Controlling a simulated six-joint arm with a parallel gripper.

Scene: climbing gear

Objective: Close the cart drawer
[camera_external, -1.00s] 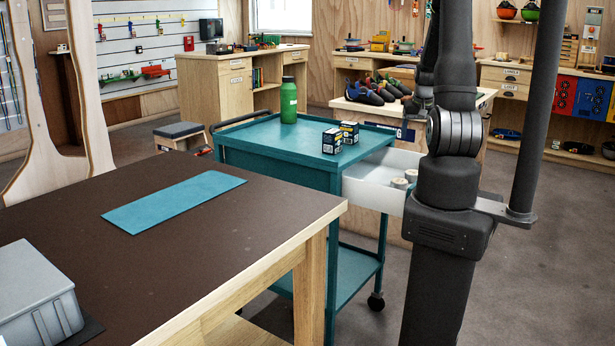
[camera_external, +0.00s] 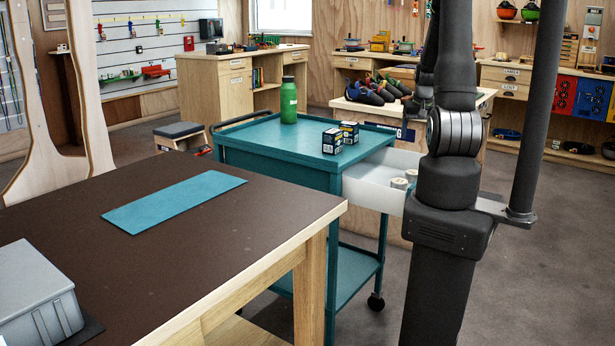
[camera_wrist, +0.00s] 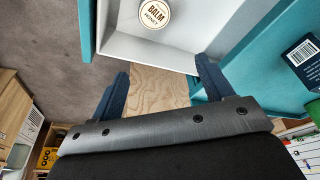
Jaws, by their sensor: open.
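The teal cart (camera_external: 270,142) stands past the near table. Its white drawer (camera_external: 368,187) is pulled out to the right, with small round tins (camera_external: 400,183) inside. In the wrist view the drawer's white interior (camera_wrist: 118,42) holds a round balm tin (camera_wrist: 155,12). A teal strip (camera_wrist: 86,25), probably the drawer front, runs along its left, and the teal cart body is at right. My gripper (camera_wrist: 161,68) is open, its dark blue fingers apart near the drawer's near side wall, with nothing seen between them. I cannot tell whether they touch it. My arm hides the drawer's outer end in the external view.
A green bottle (camera_external: 288,100) and small dark boxes (camera_external: 332,141) stand on the cart top. The brown table (camera_external: 150,265) with a teal mat (camera_external: 174,201) and grey bin (camera_external: 35,295) is in front. A bench with shoes (camera_external: 372,94) stands behind the drawer.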

